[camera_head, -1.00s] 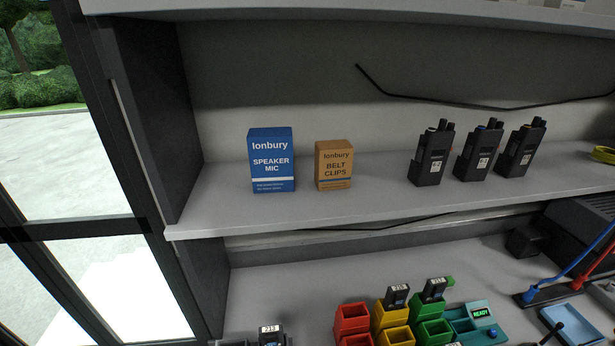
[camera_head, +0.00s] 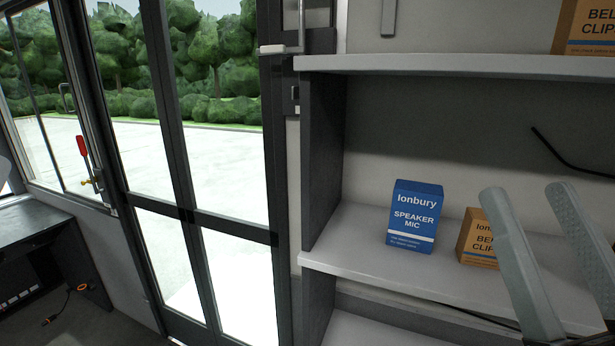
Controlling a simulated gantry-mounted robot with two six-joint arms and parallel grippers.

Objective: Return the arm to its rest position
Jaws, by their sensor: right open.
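My right gripper (camera_head: 530,190) shows at the lower right, in front of the shelf. Its two grey fingers point up and stand apart, with nothing held between them. The lower ends of the fingers and the rest of the arm are cut off by the frame. My left gripper is not in view.
A blue speaker mic box (camera_head: 415,217) stands upright on the shelf (camera_head: 365,240). An orange belt clips box (camera_head: 474,240) stands right of it, partly hidden by a finger. Another belt clips box (camera_head: 588,28) is on the upper shelf. Glass doors (camera_head: 215,140) are at left.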

